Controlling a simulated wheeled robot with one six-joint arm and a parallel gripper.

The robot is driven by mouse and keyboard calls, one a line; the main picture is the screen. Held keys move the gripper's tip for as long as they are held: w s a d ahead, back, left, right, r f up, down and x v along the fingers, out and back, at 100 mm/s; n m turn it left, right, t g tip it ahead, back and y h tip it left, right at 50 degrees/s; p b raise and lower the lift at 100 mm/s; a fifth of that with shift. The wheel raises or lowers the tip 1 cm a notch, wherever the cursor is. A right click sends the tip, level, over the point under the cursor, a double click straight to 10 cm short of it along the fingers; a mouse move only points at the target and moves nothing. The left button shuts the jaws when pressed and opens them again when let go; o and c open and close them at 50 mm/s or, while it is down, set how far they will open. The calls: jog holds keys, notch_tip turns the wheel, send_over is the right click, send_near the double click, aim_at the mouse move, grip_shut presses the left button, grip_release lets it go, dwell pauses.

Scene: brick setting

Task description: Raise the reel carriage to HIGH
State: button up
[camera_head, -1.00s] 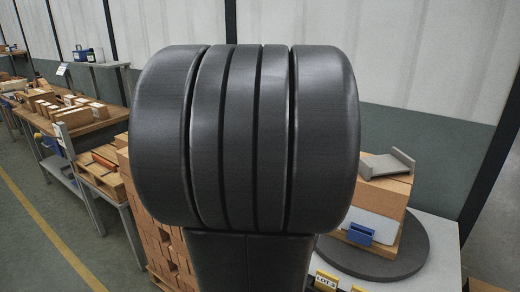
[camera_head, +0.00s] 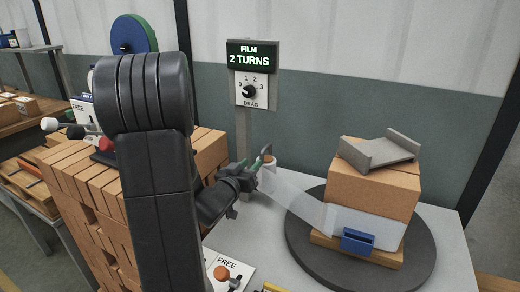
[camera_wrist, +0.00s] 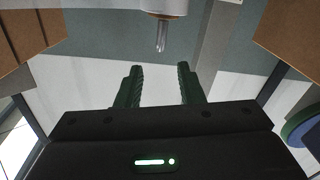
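The film reel (camera_head: 269,168), a small white roll with a brown core, stands beside the grey post, and clear film (camera_head: 292,193) runs from it to the wrapped brick pack (camera_head: 372,195). My gripper (camera_head: 262,158) is at the reel's upper left in the head view. In the wrist view my gripper (camera_wrist: 160,85) has its two green fingers apart with nothing between them. A pale roll end with a metal spindle (camera_wrist: 161,35) shows beyond the fingertips. I cannot make out a HIGH mark or the carriage's height setting.
The pack sits on a dark round turntable (camera_head: 420,262). An orange knob (camera_head: 221,272) stands by a FREE plate in front. Stacked bricks (camera_head: 75,175) are at left.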

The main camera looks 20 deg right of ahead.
aim_at(262, 153)
jog(key=x, duration=1.1)
jog(key=shift+w+d+p, duration=0.25)
jog(key=shift+d+p, duration=0.05)
jog(key=shift+p, duration=0.05)
jog(key=shift+c, duration=0.2)
grip_shut()
